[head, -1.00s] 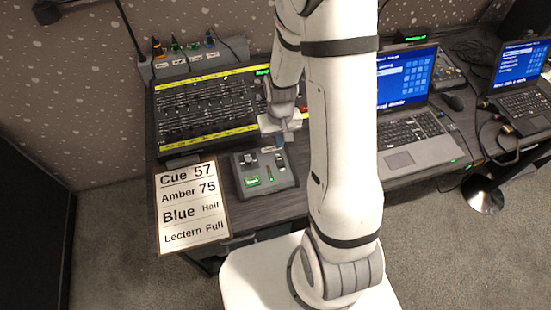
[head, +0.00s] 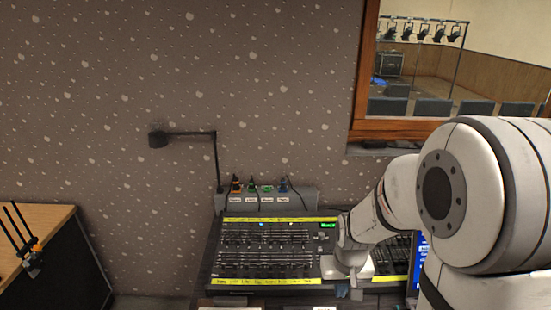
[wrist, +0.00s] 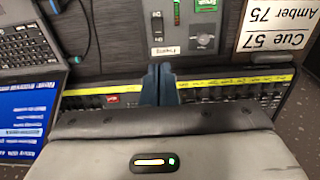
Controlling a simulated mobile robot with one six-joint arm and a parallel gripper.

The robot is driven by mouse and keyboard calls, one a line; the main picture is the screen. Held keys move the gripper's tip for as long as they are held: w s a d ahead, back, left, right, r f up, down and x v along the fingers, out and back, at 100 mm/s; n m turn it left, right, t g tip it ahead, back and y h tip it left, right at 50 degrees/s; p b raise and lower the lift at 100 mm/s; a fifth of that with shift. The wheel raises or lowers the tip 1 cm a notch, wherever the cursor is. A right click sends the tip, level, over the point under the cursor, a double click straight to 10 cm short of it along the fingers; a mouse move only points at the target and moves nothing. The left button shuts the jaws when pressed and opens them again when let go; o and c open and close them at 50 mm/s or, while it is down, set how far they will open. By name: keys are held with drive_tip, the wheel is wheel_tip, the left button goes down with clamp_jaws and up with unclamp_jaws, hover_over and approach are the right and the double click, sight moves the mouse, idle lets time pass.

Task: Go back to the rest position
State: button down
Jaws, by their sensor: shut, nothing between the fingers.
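My gripper (wrist: 158,84) is shut and empty in the wrist view, its dark fingertips together above the front edge of the lighting console. In the head view my gripper (head: 349,284) hangs over the right part of the console. The lighting console (head: 270,264) is a dark board with rows of faders and yellow label strips. My arm covers the right side of the head view.
A cue card (wrist: 270,28) lies beside the fader box. A laptop (wrist: 32,85) is at the left of the wrist view. A desk lamp (head: 185,136) and a connector box (head: 265,200) stand behind the console. A window (head: 420,60) is at upper right.

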drive_tip(key=s+r+t, duration=0.2)
drive_tip(key=s+r, duration=1)
drive_tip(key=r, duration=0.2)
drive_tip(key=shift+a+r, duration=0.25)
drive_tip(key=shift+a, duration=0.2)
drive_tip(key=c, duration=2.2)
unclamp_jaws()
